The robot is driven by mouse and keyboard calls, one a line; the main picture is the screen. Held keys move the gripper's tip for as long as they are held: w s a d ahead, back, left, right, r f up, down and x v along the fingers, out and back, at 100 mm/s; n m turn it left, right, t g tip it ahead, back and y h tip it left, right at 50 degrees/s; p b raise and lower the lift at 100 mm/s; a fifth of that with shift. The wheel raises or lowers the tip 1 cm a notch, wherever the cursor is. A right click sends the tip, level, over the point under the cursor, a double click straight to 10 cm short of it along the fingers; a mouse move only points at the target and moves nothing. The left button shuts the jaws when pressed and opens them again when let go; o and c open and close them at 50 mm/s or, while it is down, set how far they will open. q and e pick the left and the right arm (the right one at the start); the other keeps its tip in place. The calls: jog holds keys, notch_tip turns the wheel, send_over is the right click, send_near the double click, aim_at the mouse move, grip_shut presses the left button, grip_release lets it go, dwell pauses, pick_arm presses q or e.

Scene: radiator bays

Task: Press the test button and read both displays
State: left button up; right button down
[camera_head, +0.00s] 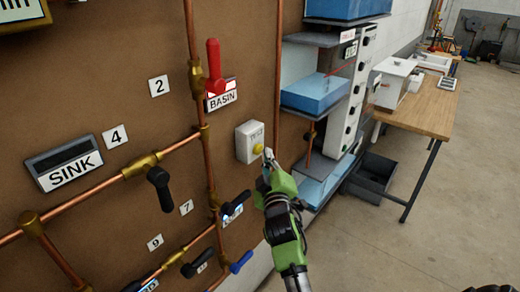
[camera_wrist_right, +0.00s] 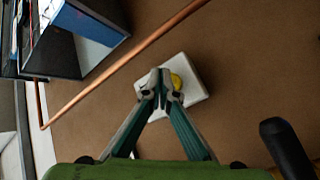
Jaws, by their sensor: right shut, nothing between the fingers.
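A white box (camera_head: 247,141) with a yellow button (camera_head: 258,149) is mounted on the brown board. My right gripper (camera_head: 268,158) is shut and empty, its tips right at the button. In the right wrist view the fingertips (camera_wrist_right: 160,90) overlap the white box (camera_wrist_right: 196,92) beside the yellow button (camera_wrist_right: 176,81); I cannot tell whether they touch it. A dark display window (camera_head: 62,154) sits above the SINK label (camera_head: 70,173) and shows no readable figures. The BASIN label (camera_head: 222,95) is partly behind a red lever (camera_head: 214,62); no display is readable there. My left gripper is not in view.
Copper pipes (camera_head: 277,75) with black-handled valves (camera_head: 160,188) run across the board. Right of it stands a grey rack with blue bins (camera_head: 314,95), then a wooden table (camera_head: 425,105).

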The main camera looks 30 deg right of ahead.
jog(key=shift+s+d, duration=0.1)
jog(key=shift+s, duration=0.25)
jog(key=s, duration=0.1)
jog(key=s+d+p, duration=0.1)
jog(key=s, duration=0.1)
jog(key=s+d+p, duration=0.1)
jog(key=shift+s, duration=0.3)
dwell(0.8)
